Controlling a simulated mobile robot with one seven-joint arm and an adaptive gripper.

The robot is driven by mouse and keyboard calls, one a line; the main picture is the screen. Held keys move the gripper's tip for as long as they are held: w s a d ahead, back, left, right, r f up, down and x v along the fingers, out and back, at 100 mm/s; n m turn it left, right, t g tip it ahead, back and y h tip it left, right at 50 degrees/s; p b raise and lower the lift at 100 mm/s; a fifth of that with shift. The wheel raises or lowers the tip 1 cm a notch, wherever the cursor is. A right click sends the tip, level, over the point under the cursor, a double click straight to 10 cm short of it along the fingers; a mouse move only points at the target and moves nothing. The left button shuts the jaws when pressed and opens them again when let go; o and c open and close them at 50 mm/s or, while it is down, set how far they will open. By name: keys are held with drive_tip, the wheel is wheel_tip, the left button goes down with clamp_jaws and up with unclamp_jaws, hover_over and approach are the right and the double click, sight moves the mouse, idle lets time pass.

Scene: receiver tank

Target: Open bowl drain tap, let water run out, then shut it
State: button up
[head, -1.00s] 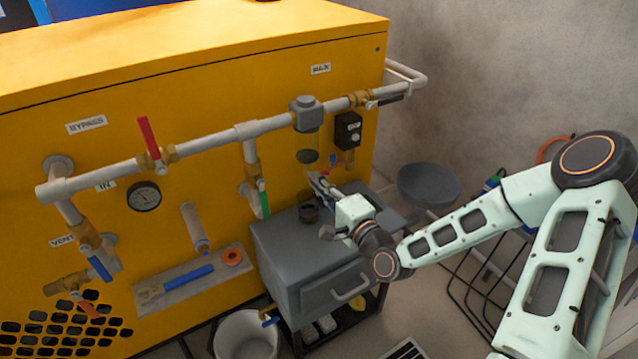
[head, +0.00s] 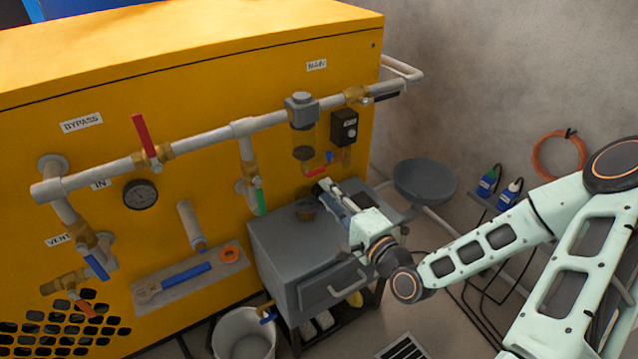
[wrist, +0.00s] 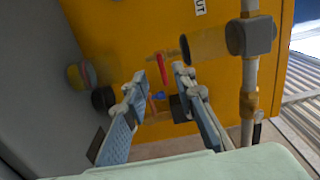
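The filter bowl (head: 303,137) is clear amber with a dark base and hangs under a grey head on the pipe. Its drain tap has a red lever (head: 316,172) lying crosswise just below. In the wrist view the red lever (wrist: 162,68) shows ahead, between my fingertips in the picture, beside the bowl (wrist: 207,45). My gripper (head: 325,186) is open and empty, a little below and right of the lever. The fingers (wrist: 160,78) look apart from it. No running water is visible. A dark cup (head: 305,210) stands on the grey cabinet below.
A grey round seat (head: 425,181) is to the right. Pipework with valves crosses the yellow housing.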

drive_tip(key=v, duration=0.5)
drive_tip(key=shift+s+d, duration=0.25)
drive_tip(key=shift+s, duration=0.05)
